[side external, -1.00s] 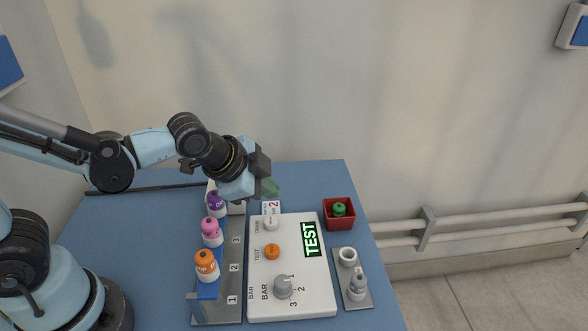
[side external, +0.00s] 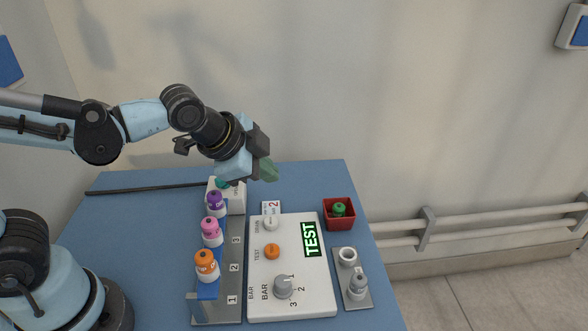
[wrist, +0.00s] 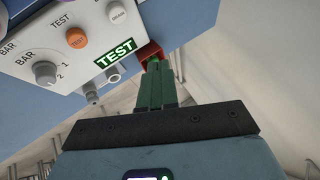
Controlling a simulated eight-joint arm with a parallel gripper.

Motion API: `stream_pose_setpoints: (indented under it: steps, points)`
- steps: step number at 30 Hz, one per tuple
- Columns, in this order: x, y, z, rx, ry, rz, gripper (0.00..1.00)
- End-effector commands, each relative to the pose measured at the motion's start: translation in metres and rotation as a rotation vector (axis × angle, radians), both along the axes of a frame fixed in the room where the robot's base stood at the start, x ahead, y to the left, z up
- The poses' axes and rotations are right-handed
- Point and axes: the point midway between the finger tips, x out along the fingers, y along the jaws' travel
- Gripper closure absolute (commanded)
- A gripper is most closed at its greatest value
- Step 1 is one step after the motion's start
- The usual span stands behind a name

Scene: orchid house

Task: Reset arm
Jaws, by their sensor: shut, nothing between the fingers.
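My gripper (side external: 268,171) is in the air above the far part of the blue table (side external: 305,181), behind the white control panel. It is shut and empty. In the wrist view its green fingers (wrist: 157,72) lie together, in line with the red box and hiding part of it. The arm is bent, with its wrist raised clear of the table.
The white panel (side external: 315,292) has a grey knob, orange and white buttons and a lit TEST sign (side external: 310,239). A rack (side external: 218,310) holds several capped bottles. A red box (side external: 340,226) holds a green-capped item. A grey holder (side external: 359,300) stands at right.

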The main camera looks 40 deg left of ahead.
Motion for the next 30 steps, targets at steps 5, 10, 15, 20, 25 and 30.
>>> stream_pose_setpoints:
  steps: [5, 10, 15, 20, 25, 30]
  points:
    - [0.001, 0.0, -0.008, 0.0, 0.0, 0.0, 1.0]
    - [0.001, 0.0, -0.023, 0.0, 0.0, 0.0, 1.0]
    - [0.001, 0.0, -0.038, 0.0, 0.0, 0.0, 1.0]
    - [0.001, 0.0, -0.05, 0.0, 0.0, 0.0, 1.0]
    - [0.0, 0.0, -0.053, 0.0, -0.001, 0.0, 1.0]
    - [0.0, 0.0, -0.042, 0.0, 0.0, 0.0, 1.0]
